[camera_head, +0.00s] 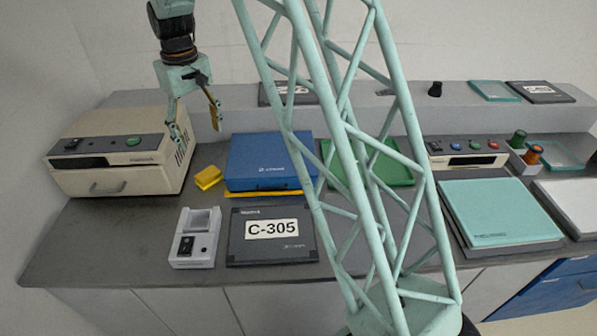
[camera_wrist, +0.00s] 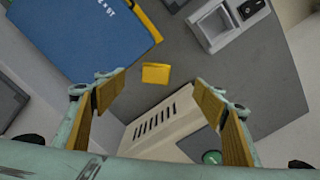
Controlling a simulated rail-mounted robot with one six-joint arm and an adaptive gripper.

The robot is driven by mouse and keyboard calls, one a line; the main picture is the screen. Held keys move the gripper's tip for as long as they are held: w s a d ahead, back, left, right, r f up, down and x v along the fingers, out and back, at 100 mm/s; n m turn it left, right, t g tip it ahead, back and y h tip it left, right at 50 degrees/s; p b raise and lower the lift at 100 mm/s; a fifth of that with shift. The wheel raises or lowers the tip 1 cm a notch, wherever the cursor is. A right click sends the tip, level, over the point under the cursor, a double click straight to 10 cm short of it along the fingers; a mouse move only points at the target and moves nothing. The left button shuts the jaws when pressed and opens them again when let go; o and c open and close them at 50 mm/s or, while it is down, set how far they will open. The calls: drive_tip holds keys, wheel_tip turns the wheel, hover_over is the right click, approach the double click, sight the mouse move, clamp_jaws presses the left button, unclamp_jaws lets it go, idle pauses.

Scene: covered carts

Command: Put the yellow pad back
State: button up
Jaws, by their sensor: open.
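A small yellow pad (camera_head: 208,178) lies on the grey bench top between the beige box and the blue case. It also shows in the wrist view (camera_wrist: 155,74), ahead of my fingertips and near the middle. My gripper (camera_head: 196,124) hangs above the bench, over the right end of the beige box. It is open, and in the wrist view (camera_wrist: 160,92) nothing is between its two fingers. A white holder (camera_head: 193,252) with an empty-looking recess and a black switch stands at the bench's front. Its recess shows in the wrist view (camera_wrist: 212,22).
The beige box (camera_head: 112,178) stands left of the pad. The blue case (camera_head: 268,150), with a yellow strip along its front base, stands right. A black C-305 panel (camera_head: 250,255) lies beside the holder. Grey bench is clear between pad and holder.

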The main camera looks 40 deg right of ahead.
drive_tip(key=s+r+m+t, duration=0.1)
drive_tip(key=s+r+t, duration=0.1)
drive_tip(key=s+r, duration=2.1)
drive_tip(key=s+m+t, duration=0.1)
drive_tip(key=s, duration=2.8)
drive_tip(key=shift+f, duration=0.35)
drive_tip(key=shift+w, duration=0.15)
